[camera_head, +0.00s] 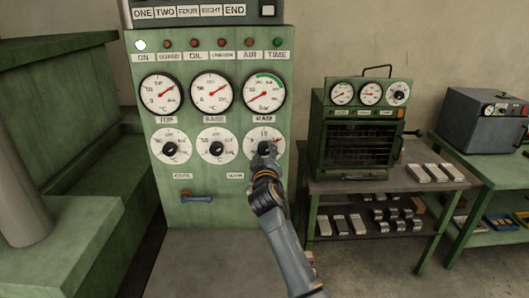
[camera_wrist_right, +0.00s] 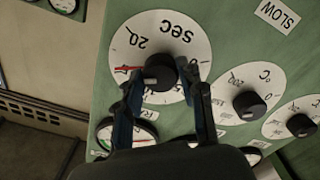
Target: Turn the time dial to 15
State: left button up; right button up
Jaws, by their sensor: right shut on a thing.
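The time dial (camera_head: 257,133) is the right one of the lower row on the green panel. In the right wrist view its white face (camera_wrist_right: 172,22) appears upside down, marked "sec" and "20". Its dark knob (camera_wrist_right: 158,68) sits between the fingers of my right gripper (camera_wrist_right: 163,80), which is shut on it. A red pointer (camera_wrist_right: 128,69) extends left from the knob in that view, near the 20 mark; I cannot read its exact value. In the head view my right gripper (camera_head: 265,158) covers the knob and lower dial. My left gripper is not in view.
Two more knob dials (camera_head: 216,147) (camera_head: 170,148) stand to the left of the time dial. Round gauges (camera_head: 264,92) are above it. A small oven (camera_head: 362,140) stands on a table to the right.

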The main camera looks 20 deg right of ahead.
jog(key=shift+d+r+n, duration=0.1)
jog(key=shift+n, duration=0.4)
jog(key=o, duration=1)
jog(key=shift+o, duration=0.9)
jog(key=shift+w, duration=0.15)
jog(key=v, duration=1.2)
